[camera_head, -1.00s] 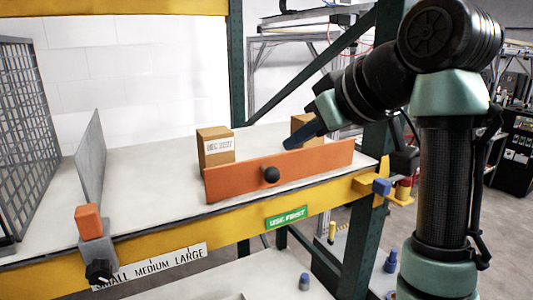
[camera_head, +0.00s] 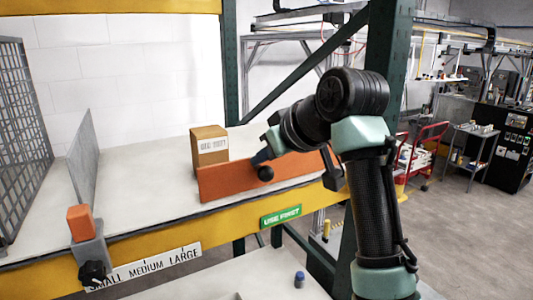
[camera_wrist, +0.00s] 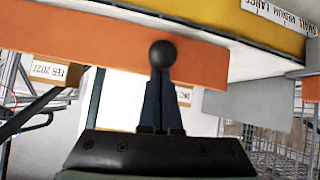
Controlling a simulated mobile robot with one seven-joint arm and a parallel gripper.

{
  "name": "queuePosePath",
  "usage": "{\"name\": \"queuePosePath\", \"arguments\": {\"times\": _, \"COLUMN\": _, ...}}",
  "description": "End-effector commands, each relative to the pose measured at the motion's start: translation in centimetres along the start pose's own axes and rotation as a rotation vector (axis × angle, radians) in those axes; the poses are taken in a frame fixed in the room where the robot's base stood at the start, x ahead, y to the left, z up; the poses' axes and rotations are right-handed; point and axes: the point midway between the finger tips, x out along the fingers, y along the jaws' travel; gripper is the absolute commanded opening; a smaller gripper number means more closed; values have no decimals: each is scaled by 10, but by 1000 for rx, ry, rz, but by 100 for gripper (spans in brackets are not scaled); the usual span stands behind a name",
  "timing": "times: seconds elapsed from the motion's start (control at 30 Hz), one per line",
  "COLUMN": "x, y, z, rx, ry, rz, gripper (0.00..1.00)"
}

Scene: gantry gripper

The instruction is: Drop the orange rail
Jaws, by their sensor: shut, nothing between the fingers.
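The orange rail (camera_head: 225,183) stands upright on edge along the front of the pale shelf, with a black ball knob (camera_head: 265,174) on its face. In the wrist view the rail (camera_wrist: 105,38) runs across the top, with the knob (camera_wrist: 163,53) at the fingertips. My gripper (camera_head: 262,157) is at the rail, just above the knob in the head view. In the wrist view the fingers of my gripper (camera_wrist: 161,76) are together and empty, pointing at the knob. My arm hides the rail's right part in the head view.
A cardboard box (camera_head: 209,146) stands behind the rail. A grey divider (camera_head: 83,165) and a mesh panel (camera_head: 22,130) stand at the left. An orange block on a grey clamp (camera_head: 80,222) sits at the front edge. A yellow beam (camera_head: 225,228) runs below the rail.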

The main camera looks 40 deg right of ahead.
Motion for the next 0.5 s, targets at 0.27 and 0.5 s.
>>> {"name": "queuePosePath", "arguments": {"times": 0.27, "x": 0, "y": 0, "z": 1, "rx": 0, "ry": 5, "rz": 0, "gripper": 0}}
{"name": "queuePosePath", "arguments": {"times": 0.5, "x": 1, "y": -1, "z": 7, "rx": -5, "ry": 77, "rz": 11, "gripper": 0}}
